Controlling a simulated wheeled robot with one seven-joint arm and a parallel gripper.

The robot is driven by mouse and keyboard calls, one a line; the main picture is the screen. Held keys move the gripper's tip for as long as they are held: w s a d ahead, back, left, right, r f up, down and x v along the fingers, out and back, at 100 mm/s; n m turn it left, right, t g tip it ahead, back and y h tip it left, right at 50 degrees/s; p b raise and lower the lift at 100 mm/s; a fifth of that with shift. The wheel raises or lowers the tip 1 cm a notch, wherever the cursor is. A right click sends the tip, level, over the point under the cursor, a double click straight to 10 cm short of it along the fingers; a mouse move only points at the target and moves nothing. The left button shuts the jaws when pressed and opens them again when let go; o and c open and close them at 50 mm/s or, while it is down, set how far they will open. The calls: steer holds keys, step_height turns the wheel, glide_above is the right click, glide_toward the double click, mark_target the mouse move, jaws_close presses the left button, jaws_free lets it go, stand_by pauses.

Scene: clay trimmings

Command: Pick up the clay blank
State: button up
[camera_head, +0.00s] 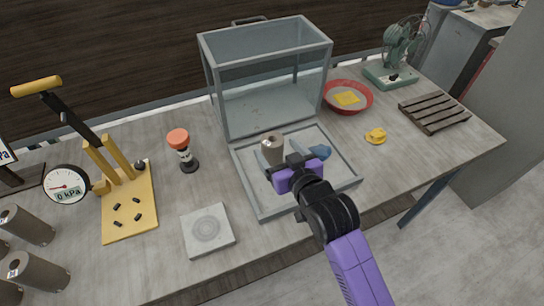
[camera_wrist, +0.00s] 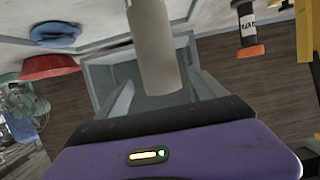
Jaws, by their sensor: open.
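The clay blank appears to be the upright grey-beige cylinder (camera_head: 272,146) with a dark hole in its top. It stands in the shallow grey tray (camera_head: 250,194) in front of the glass case. In the wrist view the cylinder (camera_wrist: 156,40) shows inverted, its end lying in the gap between my fingers. My gripper (camera_head: 277,166) is open, with the purple wrist just to the right and front of the cylinder. The fingers show in the wrist view (camera_wrist: 160,92), one on each side with visible gaps. Whether either finger touches it is not clear.
A glass case (camera_head: 265,75) stands directly behind the tray. A blue lump (camera_head: 319,152) lies in the tray at right. A red bowl (camera_head: 348,97) is behind right.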

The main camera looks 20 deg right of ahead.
mark_target(268, 138)
steer(key=shift+r+p+x, duration=0.15)
steer(key=shift+p+x, duration=0.25)
steer(key=shift+x, duration=1.2)
steer(key=shift+r+p+x, duration=0.1)
steer(key=shift+p+x, duration=0.25)
steer(key=shift+x, duration=1.2)
steer(key=shift+w+a, duration=0.1)
jaws_close()
steer(key=shift+r, duration=0.1)
